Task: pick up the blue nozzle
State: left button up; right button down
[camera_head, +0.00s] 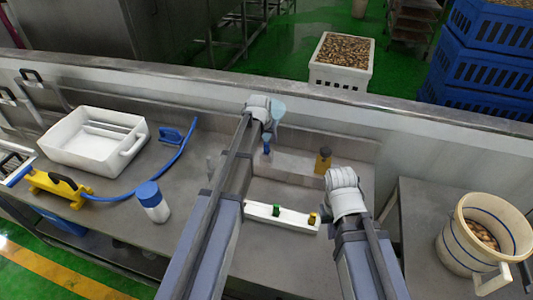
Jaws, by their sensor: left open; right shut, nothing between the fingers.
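A small blue piece (266,149), which may be the blue nozzle, shows just below my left gripper (266,118) at the back of the sink area. My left gripper is open; its fingers are mostly hidden behind its wrist, and I cannot tell if it touches the piece. A pale blue translucent shape (279,110) shows right beside that gripper. Another blue piece (170,135) lies on the counter beside the blue hose (165,165), left of my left arm. My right gripper (342,178) is shut and empty, above the right part of the sink area.
A white tub (90,155), a yellow tool (60,185) and a blue-capped bottle (152,205) stand at left. A white strip (265,212) with small green and yellow pieces lies between my arms. A yellow-brown bottle (323,160) stands behind. A cream bucket (450,245) stands at right.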

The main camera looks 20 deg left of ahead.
aim_at(266, 145)
pick_arm(q)
jog(key=shift+w+a+f+b, duration=0.1)
jog(key=shift+w+f+b, duration=0.05)
jog(key=shift+f+b, duration=0.65)
jog(key=shift+w+a+f+b, duration=0.1)
jog(key=shift+w+f+b, duration=0.05)
jog(key=shift+f+b, duration=0.65)
jog(key=shift+w+a+f+b, duration=0.15)
jog(key=shift+f+b, duration=0.45)
jog(key=shift+f, duration=0.35)
jog(key=shift+w+d+f+b, duration=0.1)
jog(key=shift+w+f+b, duration=0.2)
jog(key=shift+f+b, duration=0.15)
jog(key=shift+r, duration=0.1)
jog(key=shift+c, duration=0.3)
grip_shut()
